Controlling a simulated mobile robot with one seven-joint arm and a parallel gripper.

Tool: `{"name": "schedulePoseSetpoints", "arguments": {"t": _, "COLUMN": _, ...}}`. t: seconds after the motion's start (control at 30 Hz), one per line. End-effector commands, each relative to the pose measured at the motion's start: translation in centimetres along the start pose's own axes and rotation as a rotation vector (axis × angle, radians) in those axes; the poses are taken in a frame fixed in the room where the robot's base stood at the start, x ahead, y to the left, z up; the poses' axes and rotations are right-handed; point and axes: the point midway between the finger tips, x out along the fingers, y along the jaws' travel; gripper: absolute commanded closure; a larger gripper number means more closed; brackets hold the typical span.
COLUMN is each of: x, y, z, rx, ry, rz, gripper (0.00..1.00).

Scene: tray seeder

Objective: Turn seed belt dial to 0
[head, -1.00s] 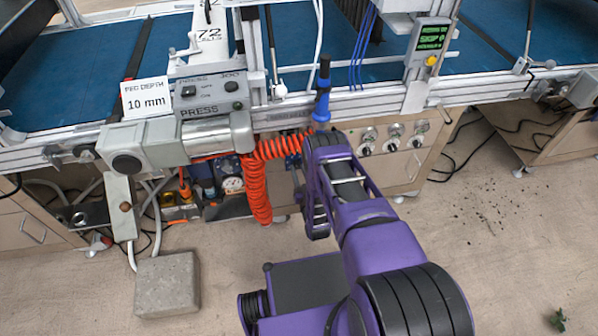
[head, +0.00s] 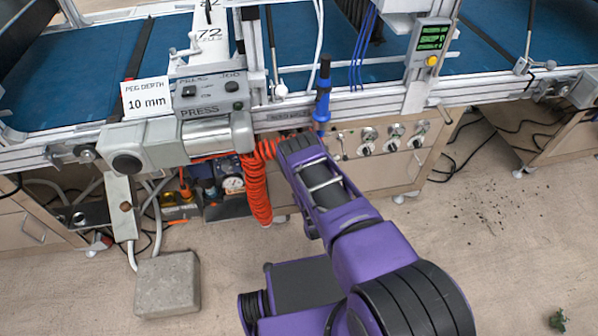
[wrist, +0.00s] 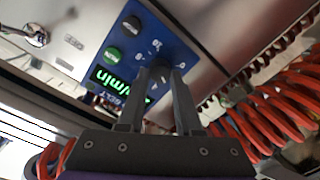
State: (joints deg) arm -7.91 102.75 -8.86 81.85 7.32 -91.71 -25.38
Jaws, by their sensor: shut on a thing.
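In the wrist view a blue control panel (wrist: 172,42) carries a dark dial (wrist: 160,66) ringed by small white marks. My gripper (wrist: 158,76) has its two black fingers on either side of this dial and is shut on it. The dial's pointer and the numbers cannot be read. A lit green display (wrist: 106,80) ending in "/min" is beside the dial, partly hidden by a finger. In the head view my purple arm reaches under the machine's front rail, and the gripper and the blue panel are hidden there.
An orange coiled hose (wrist: 275,100) runs close to the right of my gripper; it also hangs in the head view (head: 257,190). A black knob (wrist: 131,24) and a green button (wrist: 112,54) share the panel. A blue-handled tool (head: 322,92) hangs above my arm.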

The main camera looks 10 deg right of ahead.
Motion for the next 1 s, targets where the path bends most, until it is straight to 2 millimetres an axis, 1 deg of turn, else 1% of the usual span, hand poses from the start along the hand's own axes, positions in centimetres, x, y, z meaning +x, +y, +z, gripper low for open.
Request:
{"name": "schedulePoseSetpoints", "arguments": {"t": 0.7, "x": 0.02, "y": -0.21, "z": -0.05, "rx": -0.683, "ry": -0.034, "rz": 0.002, "gripper": 1.00}}
{"name": "schedulePoseSetpoints", "arguments": {"t": 1.0, "x": 0.05, "y": -0.20, "z": -0.04, "rx": -0.940, "ry": -0.047, "rz": 0.004, "gripper": 1.00}}
